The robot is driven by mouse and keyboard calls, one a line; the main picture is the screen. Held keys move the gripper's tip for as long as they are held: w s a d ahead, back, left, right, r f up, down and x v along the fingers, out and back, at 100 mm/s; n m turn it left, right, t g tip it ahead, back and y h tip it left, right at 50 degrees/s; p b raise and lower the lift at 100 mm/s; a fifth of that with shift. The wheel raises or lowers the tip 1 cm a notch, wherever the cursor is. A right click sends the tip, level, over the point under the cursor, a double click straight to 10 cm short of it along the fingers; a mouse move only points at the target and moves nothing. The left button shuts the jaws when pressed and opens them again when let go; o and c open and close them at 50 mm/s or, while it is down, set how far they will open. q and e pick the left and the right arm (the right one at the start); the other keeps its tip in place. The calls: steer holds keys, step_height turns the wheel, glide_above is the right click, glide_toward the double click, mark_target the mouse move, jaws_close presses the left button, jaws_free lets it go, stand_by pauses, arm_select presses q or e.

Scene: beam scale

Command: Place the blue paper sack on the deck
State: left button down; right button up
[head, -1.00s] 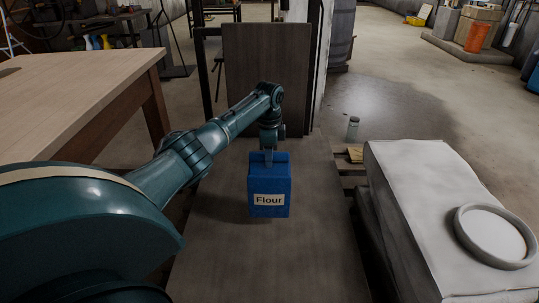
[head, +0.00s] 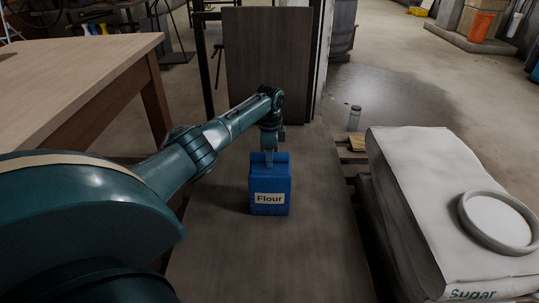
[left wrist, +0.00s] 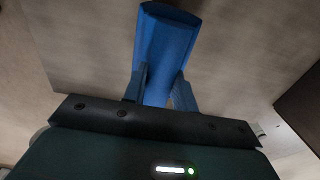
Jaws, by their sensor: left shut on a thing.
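The blue paper sack (head: 270,183), with a "Flour" label on its front, is upright over the dark wooden deck (head: 235,262) in the head view. My left gripper (head: 268,157) is shut on the top of the sack from above. The sack also shows between the fingers in the left wrist view (left wrist: 166,45). Whether the sack's bottom touches the deck or hangs just above it is hard to tell. My right gripper is in neither view.
A white sack marked "Sugar" (head: 425,190) with a grey ring (head: 468,222) on it lies to the right of the deck. A wooden table (head: 75,85) stands at the left. A dark upright panel (head: 265,65) rises behind the deck. Bare deck lies in front of the blue sack.

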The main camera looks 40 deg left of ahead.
arm_select(q)
steer(key=c, duration=1.5)
jaws_free()
steer(key=shift+f, duration=0.15)
steer(key=o, duration=0.4)
